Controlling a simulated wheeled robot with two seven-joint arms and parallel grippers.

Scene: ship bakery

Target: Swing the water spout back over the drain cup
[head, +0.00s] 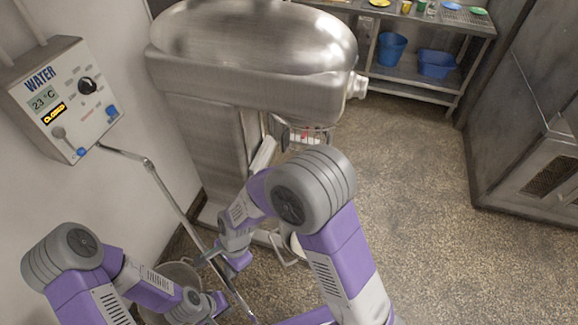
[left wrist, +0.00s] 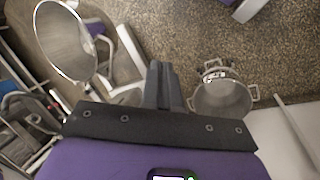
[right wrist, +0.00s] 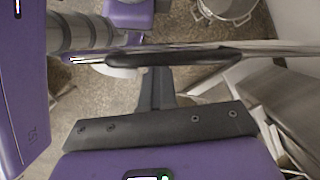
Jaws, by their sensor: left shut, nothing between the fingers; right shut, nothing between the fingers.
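The water spout (head: 172,192) is a thin metal pipe. It leaves the wall-mounted water panel (head: 62,98), bends, and slants down to the right past my grippers. In the right wrist view the pipe with its black sleeve (right wrist: 185,58) crosses just beyond my right fingers (right wrist: 157,75). These are shut and empty; whether they touch the sleeve is unclear. My right gripper (head: 212,256) is beside the pipe in the head view. My left gripper (head: 220,305) is lower, shut and empty; its fingers (left wrist: 163,80) point over the floor. I cannot make out the drain cup.
A two-handled metal pot (left wrist: 222,98) stands on the floor near the wall. A large steel mixer (head: 250,60) stands behind my right arm; a metal bowl (left wrist: 66,42) shows in the left wrist view. A shelf (head: 420,75) and a steel cabinet (head: 535,150) flank open floor (head: 430,220).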

